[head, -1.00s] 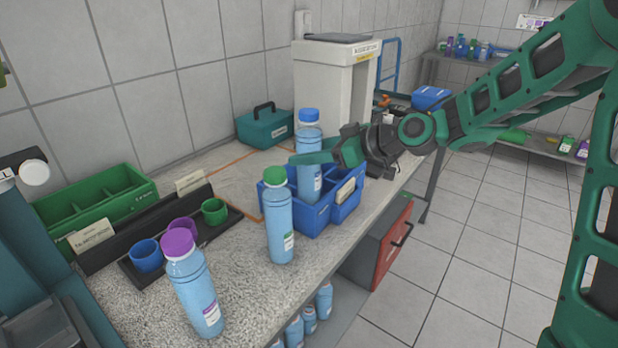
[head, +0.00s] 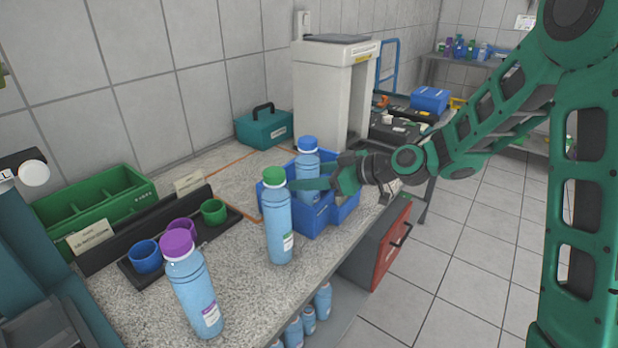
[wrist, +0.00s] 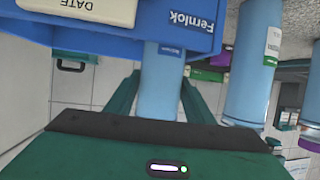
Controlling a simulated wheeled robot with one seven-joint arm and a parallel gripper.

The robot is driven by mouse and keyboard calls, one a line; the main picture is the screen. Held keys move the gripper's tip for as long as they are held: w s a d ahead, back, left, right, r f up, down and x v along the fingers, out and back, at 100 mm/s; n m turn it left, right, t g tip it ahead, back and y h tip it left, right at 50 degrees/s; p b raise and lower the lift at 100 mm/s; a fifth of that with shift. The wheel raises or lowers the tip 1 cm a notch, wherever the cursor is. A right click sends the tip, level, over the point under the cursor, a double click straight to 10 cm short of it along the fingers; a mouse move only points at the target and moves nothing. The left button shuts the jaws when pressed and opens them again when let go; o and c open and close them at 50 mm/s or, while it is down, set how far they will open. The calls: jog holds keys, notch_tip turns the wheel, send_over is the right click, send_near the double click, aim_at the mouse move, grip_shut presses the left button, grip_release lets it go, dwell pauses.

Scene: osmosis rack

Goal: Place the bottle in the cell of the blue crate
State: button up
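The blue-capped bottle (head: 307,168) stands upright with its lower part hidden inside the blue crate (head: 313,222); whether it rests on the cell floor cannot be seen. My gripper (head: 310,184) comes in from the right and is shut on this bottle's upper body. In the wrist view, the fingers (wrist: 160,90) lie on both sides of the bottle (wrist: 160,70), below the blue crate (wrist: 205,42). The green-capped bottle (head: 278,225) stands on the counter in front of the crate and partly covers its left side. The purple-capped bottle (head: 193,288) stands farther left.
A dark tray (head: 205,242) with blue, purple and green cups lies at left, beside a green crate (head: 100,205). A teal toolbox (head: 264,126) and a white machine (head: 328,90) stand behind. The counter's front edge runs close to the blue crate.

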jog(key=o, duration=0.3)
jog(key=shift+o, duration=0.2)
jog(key=shift+r, duration=0.15)
jog(key=v, duration=1.2)
jog(key=s+d+f+m+g+h, duration=0.1)
jog(key=s+d+f+m+h, duration=0.25)
jog(key=s+d, duration=0.4)
jog(key=s+d+f+m+g+h, duration=0.1)
jog(key=s+d+f+m+h, duration=0.3)
jog(key=d, duration=0.6)
jog(key=s+d+m+g+h, duration=0.2)
jog(key=s+d+m, duration=0.3)
jog(key=s, duration=0.5)
jog(key=s+d+r+m+g+h, duration=0.1)
jog(key=s+d+m+g+h, duration=0.1)
jog(key=s+d+m, duration=0.4)
jog(key=s+d, duration=0.1)
jog(key=s, duration=0.3)
jog(key=shift+d+r, duration=0.3)
jog(key=shift+d, duration=0.05)
